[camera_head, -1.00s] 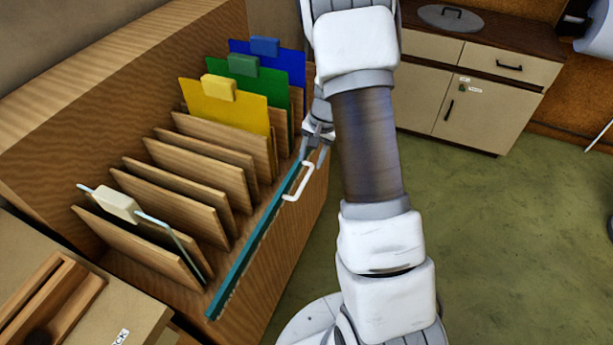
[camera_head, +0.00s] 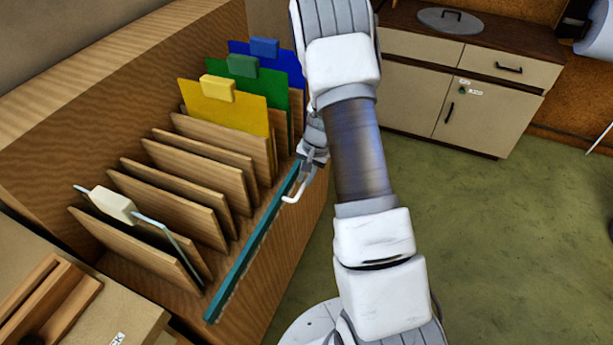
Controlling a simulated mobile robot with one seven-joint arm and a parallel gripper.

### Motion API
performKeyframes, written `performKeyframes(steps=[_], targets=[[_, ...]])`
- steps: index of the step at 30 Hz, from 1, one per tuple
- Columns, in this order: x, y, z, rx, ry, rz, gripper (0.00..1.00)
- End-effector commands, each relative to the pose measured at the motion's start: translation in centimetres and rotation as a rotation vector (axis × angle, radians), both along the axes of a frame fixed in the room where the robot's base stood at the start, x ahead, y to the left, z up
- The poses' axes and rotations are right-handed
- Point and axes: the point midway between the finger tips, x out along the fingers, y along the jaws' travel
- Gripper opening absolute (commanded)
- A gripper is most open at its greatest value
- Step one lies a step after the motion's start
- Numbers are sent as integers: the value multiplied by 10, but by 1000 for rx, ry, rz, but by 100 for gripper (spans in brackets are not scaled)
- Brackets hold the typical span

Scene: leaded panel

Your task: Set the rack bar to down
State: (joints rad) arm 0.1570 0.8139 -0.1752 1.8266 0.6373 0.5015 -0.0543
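The rack bar (camera_head: 250,252) is a long teal bar running along the open front edge of the wooden rack (camera_head: 283,262). A white handle (camera_head: 294,197) is fixed near its far end. My gripper (camera_head: 314,159) is at the far end of the bar, close against the upper end of the handle. The fingers are small and partly hidden by the handle and my arm, so I cannot tell whether they are closed on it.
Several wooden dividers (camera_head: 190,190) stand in the rack, with yellow (camera_head: 235,112), green and blue sheets at the far end. A clear pane with a cream tab (camera_head: 114,205) stands nearer. Green floor (camera_head: 490,240) is open to the right.

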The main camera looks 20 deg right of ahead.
Motion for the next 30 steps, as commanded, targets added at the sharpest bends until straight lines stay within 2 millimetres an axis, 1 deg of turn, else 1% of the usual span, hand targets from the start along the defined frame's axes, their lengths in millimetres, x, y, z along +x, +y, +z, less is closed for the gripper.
performKeyframes(steps=[1, 3, 30], targets=[[0, 0, 0, 0, 0, 0, 9], [0, 0, 0, 0, 0, 0, 0], [0, 0, 1, 1, 1, 0, 0]])
